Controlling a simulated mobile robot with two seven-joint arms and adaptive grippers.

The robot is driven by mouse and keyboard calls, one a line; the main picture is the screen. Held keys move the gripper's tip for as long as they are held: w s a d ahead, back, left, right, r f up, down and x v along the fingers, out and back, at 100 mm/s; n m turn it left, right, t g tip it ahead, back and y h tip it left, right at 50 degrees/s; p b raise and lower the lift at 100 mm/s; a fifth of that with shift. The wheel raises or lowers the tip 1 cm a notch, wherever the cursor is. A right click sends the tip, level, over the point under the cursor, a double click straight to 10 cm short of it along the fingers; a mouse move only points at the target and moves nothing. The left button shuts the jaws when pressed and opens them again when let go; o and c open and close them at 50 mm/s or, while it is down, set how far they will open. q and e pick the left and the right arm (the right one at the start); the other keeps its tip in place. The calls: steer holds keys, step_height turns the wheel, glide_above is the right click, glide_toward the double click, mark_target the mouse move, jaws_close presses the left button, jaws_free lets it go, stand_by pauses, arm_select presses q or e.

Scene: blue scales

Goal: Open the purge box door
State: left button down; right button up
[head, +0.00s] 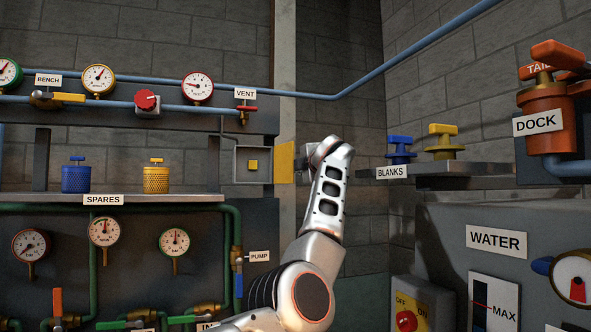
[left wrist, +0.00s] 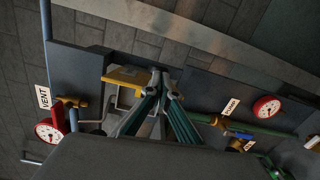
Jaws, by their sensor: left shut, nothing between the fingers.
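The purge box (head: 238,165) is a small grey box right of the spares shelf, with a yellow block (head: 253,165) visible inside. Its yellow door (head: 285,162) stands swung open at the box's right side. In the left wrist view the yellow door (left wrist: 124,77) lies just left of my fingertips. My left gripper (left wrist: 161,72) is shut and empty, close beside the door; I cannot tell if they touch. In the head view my left arm reaches up right of the door, and the wrist mostly hides the fingers. My right gripper is not in view.
A red-handled vent valve (head: 243,110) sits above the box, and a blue-handled pump valve (head: 238,275) below it. The spares shelf (head: 120,198) is to the left. The blanks shelf (head: 455,171) and a grey water cabinet (head: 440,230) are on the right.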

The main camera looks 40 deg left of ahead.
arm_select(q)
steer(key=shift+w, duration=0.3)
steer(key=shift+d, duration=0.25)
steer(key=v, duration=0.7)
stand_by(0.5)
steer(key=shift+s, duration=0.15)
